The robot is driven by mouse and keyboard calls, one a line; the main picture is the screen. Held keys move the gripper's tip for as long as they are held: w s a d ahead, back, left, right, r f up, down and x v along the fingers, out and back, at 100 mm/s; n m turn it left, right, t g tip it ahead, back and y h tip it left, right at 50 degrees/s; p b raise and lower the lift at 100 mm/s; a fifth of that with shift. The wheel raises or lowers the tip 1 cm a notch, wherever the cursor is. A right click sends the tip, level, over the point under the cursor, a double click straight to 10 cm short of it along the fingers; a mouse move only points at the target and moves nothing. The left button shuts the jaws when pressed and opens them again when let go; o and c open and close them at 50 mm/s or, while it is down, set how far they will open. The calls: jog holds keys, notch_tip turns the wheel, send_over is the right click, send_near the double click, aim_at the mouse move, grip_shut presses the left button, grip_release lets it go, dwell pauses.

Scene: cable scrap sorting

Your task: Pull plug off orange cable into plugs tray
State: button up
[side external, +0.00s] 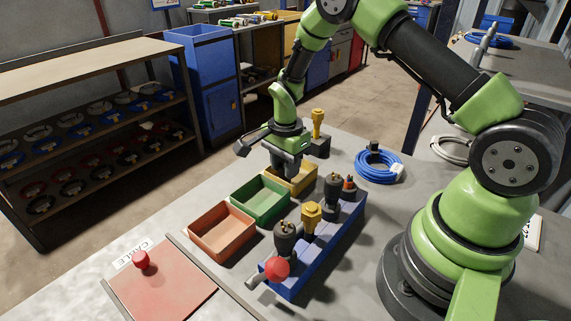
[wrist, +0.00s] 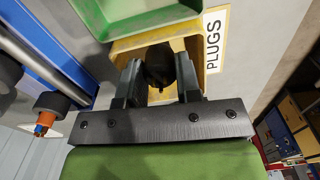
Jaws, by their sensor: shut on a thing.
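My gripper (side external: 288,168) is low over the yellow tray (side external: 303,187), with its fingers pointing down. In the wrist view my gripper (wrist: 158,82) is shut on a black plug (wrist: 160,62), which hangs between the fingers over the yellow tray (wrist: 127,46). A PLUGS label (wrist: 213,40) lies beside that tray. In the side view the plug is hidden by the gripper. A short dark stub with an orange end (side external: 349,187) stands at the far end of the blue rack (side external: 322,248); it also shows in the wrist view (wrist: 46,120). No plug sits on it.
The green tray (side external: 283,211) and orange tray (side external: 205,247) stand in line with the yellow one. The rack also holds black plugs (side external: 286,238) and a yellow plug (side external: 311,217). A yellow plug on a black block (side external: 318,123) stands behind. A blue cable coil (side external: 378,167) lies right.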

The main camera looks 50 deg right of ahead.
jog(key=shift+f, duration=0.2)
jog(key=shift+f, duration=0.35)
dwell(0.4)
jog(key=o, duration=1.1)
jog(key=shift+r, duration=3.45)
